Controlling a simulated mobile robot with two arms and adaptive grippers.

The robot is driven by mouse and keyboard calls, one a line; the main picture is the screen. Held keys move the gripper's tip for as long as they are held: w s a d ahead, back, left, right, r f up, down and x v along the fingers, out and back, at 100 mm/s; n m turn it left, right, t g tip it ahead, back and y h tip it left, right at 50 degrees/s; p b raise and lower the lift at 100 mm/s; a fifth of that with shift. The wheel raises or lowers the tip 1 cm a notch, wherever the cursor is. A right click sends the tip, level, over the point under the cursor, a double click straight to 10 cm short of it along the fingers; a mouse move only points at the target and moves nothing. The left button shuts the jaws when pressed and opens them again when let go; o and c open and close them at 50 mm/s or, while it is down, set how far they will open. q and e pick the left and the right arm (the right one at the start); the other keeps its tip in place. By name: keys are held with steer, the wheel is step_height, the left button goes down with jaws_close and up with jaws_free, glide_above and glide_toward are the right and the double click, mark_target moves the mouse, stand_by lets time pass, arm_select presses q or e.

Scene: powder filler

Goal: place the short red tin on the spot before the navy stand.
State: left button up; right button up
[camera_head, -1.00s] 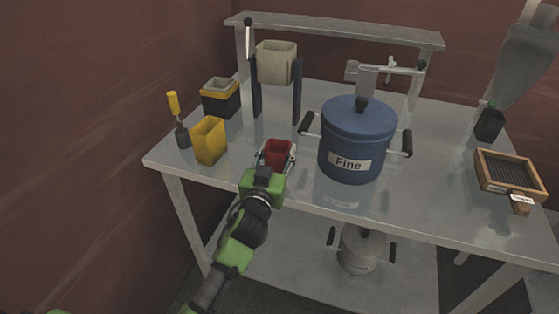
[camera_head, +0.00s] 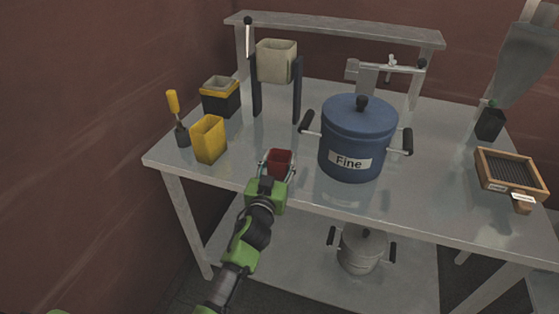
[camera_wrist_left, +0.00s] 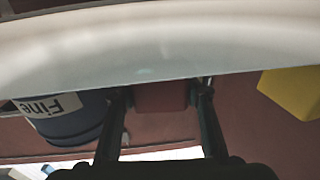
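The short red tin (camera_head: 280,160) is upright near the front edge of the table, left of the blue pot. My left gripper (camera_head: 278,167) has one finger on each side of it and is shut on it. In the left wrist view the red tin (camera_wrist_left: 162,97) sits between the two fingers (camera_wrist_left: 163,98). Whether its base touches the table is hard to tell. The navy stand (camera_head: 297,95) is behind it, with a beige container (camera_head: 276,62) held between its two posts. The tabletop before the stand is bare. My right gripper is not in view.
The blue pot (camera_head: 352,140) labelled "Fine" stands close to the right. A yellow container (camera_head: 208,140), a yellow-handled brush (camera_head: 174,105) and a black-and-yellow box (camera_head: 220,97) are at left. A wooden tray (camera_head: 508,172) lies far right. A grey pot (camera_head: 362,250) is below.

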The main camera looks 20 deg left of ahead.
arm_select(q)
steer(key=o, duration=0.3)
steer(key=shift+s+f, duration=0.1)
steer(key=shift+s, duration=0.25)
steer(key=s, duration=0.4)
steer(key=s+b, duration=0.1)
steer(key=s, duration=0.3)
steer(key=s+d+b, duration=0.1)
steer(key=s, duration=0.4)
steer(key=shift+d, duration=0.1)
